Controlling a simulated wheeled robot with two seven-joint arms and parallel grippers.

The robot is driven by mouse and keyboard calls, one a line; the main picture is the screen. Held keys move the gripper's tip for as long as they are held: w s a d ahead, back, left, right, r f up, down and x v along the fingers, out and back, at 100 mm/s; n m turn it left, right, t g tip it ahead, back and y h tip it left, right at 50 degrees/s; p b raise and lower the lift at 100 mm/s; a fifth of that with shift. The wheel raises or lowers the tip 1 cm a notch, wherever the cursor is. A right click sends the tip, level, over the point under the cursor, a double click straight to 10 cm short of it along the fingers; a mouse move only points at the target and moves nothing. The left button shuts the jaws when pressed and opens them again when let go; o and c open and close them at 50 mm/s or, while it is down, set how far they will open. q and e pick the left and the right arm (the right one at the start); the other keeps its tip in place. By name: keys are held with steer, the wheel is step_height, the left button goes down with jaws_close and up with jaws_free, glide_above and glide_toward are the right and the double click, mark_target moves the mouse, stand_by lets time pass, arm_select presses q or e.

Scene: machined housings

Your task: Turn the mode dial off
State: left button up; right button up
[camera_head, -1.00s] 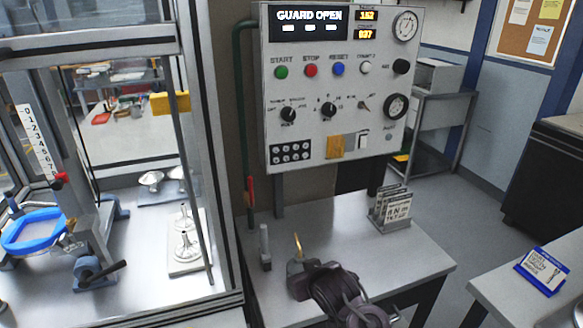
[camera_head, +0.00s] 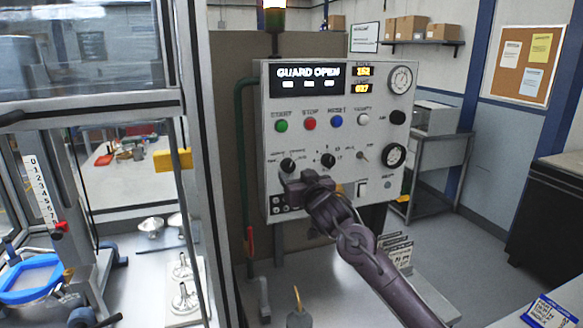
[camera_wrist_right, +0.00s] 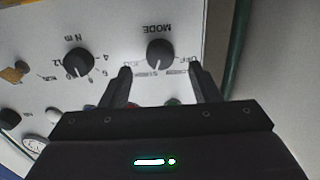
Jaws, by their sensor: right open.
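The mode dial (camera_head: 287,164) is a black knob at the left of the grey control panel (camera_head: 400,140). In the right wrist view the mode dial (camera_wrist_right: 160,52) shows upside down beside the word MODE, with OFF and other marks around it. My right gripper (camera_head: 285,177) is just below and in front of the dial in the head view. In the right wrist view my right gripper (camera_wrist_right: 163,75) is open, its two fingers apart, with the dial between and beyond the tips. Nothing is held. The left gripper is not in view.
A second black knob (camera_head: 328,160) sits right of the dial. Green (camera_head: 281,126), red (camera_head: 310,124) and blue (camera_head: 336,121) buttons are above. A green conduit (camera_head: 242,150) runs along the panel's left edge. A guarded machine frame (camera_head: 190,120) stands at the left.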

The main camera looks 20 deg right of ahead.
mark_target(290, 169)
steer(key=shift+w+p, duration=0.75)
steer(key=shift+w, duration=1.6)
steer(key=shift+c, duration=0.3)
steer(key=c, duration=0.9)
